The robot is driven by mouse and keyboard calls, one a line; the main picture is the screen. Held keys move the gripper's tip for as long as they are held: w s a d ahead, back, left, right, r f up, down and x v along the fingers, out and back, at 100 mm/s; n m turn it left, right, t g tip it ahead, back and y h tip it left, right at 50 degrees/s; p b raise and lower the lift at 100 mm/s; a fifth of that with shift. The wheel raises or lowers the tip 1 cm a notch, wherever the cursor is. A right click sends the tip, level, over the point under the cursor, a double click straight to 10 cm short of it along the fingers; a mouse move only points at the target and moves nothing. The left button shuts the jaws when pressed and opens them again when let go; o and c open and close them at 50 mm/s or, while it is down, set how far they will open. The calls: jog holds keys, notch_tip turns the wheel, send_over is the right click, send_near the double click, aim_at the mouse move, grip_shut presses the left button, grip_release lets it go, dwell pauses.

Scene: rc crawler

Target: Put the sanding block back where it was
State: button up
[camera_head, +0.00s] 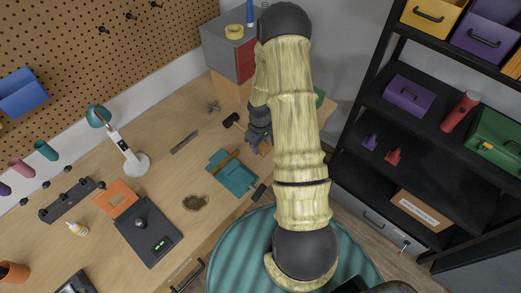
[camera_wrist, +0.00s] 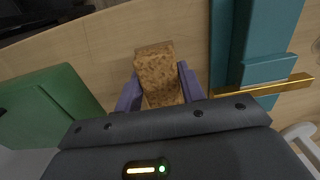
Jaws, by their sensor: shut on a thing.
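The sanding block, a tan, speckled, cork-like block (camera_wrist: 156,66), is between the two purple fingers of my gripper (camera_wrist: 159,72) in the wrist view. My gripper is shut on it, and its far end sticks out past the fingertips. Bare wooden worktop shows around it; I cannot tell whether the block touches the wood. In the head view my gripper (camera_head: 260,141) is over the right part of the workbench, right of the teal tool (camera_head: 237,177), partly hidden by my arm.
In the wrist view a teal object (camera_wrist: 268,45) with a brass bar (camera_wrist: 265,87) lies close on the right, and a green box (camera_wrist: 45,112) is at left. A grey cabinet (camera_head: 222,50) stands behind. A dark shelf (camera_head: 372,100) stands to the right. Bare wood lies between.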

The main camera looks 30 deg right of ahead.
aim_at(260, 151)
jog(key=shift+f, duration=0.1)
jog(key=shift+f+p, duration=0.7)
jog(key=shift+f, duration=1.3)
jog(key=shift+f, duration=0.15)
jog(key=o, duration=0.9)
jog(key=shift+o, duration=0.2)
jog(key=shift+r, duration=0.2)
notch_tip(260, 151, up, 11)
jog(key=b, duration=0.3)
jog(key=shift+b, duration=0.35)
jog(key=shift+r, duration=0.5)
